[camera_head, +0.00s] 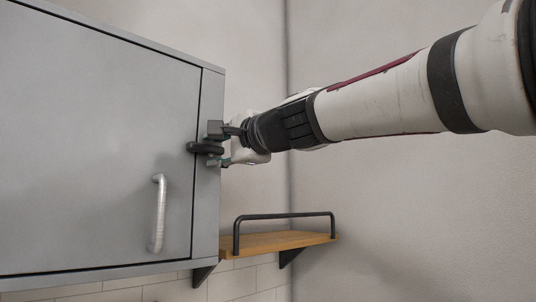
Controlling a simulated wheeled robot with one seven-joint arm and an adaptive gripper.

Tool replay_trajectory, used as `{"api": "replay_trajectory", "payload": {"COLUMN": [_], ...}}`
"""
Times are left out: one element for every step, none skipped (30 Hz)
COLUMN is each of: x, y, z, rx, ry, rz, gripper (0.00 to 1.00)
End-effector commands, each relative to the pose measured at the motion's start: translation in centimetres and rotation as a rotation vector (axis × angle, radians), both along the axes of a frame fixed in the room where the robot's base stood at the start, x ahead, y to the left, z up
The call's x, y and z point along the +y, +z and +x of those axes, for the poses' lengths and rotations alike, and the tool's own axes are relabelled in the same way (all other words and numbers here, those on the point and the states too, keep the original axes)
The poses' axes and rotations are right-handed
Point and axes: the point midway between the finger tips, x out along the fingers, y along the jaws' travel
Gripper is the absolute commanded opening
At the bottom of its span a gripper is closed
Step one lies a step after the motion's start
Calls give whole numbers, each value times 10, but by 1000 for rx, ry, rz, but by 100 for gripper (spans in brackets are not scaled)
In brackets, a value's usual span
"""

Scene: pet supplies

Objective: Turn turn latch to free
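The turn latch (204,148) is a dark bar lying roughly level across the seam between the grey cabinet door (95,150) and the cabinet's right frame strip. My gripper (215,147) reaches in from the right. One fingertip is above the latch and the other below it, so the latch lies between them. The fingers stand apart; whether either one touches the latch is too small to tell. The door looks closed, and its silver handle (159,213) stands upright at the lower right of the door.
A small wooden shelf (275,243) with a black rail (285,216) is on the wall below my gripper, right of the cabinet. White tiles (235,283) run along the wall below. The space in front of the door is clear.

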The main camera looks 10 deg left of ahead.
Motion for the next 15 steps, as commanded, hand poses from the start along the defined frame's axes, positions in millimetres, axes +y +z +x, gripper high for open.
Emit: {"api": "replay_trajectory", "payload": {"x": [0, 0, 0, 0, 0, 0, 0, 0, 0, 0, 0, 0, 0, 0, 0], "y": [0, 0, 0, 0, 0, 0, 0, 0, 0, 0, 0, 0, 0, 0, 0], "z": [0, 0, 0, 0, 0, 0, 0, 0, 0, 0, 0, 0, 0, 0, 0], "rx": [0, 0, 0, 0, 0, 0, 0, 0, 0, 0, 0, 0, 0, 0, 0], "ry": [0, 0, 0, 0, 0, 0, 0, 0, 0, 0, 0, 0, 0, 0, 0], "rz": [0, 0, 0, 0, 0, 0, 0, 0, 0, 0, 0, 0, 0, 0, 0], "gripper": [35, 35, 35, 35, 35, 35, 33, 26, 17, 10, 3, 0, 0, 0, 0]}}
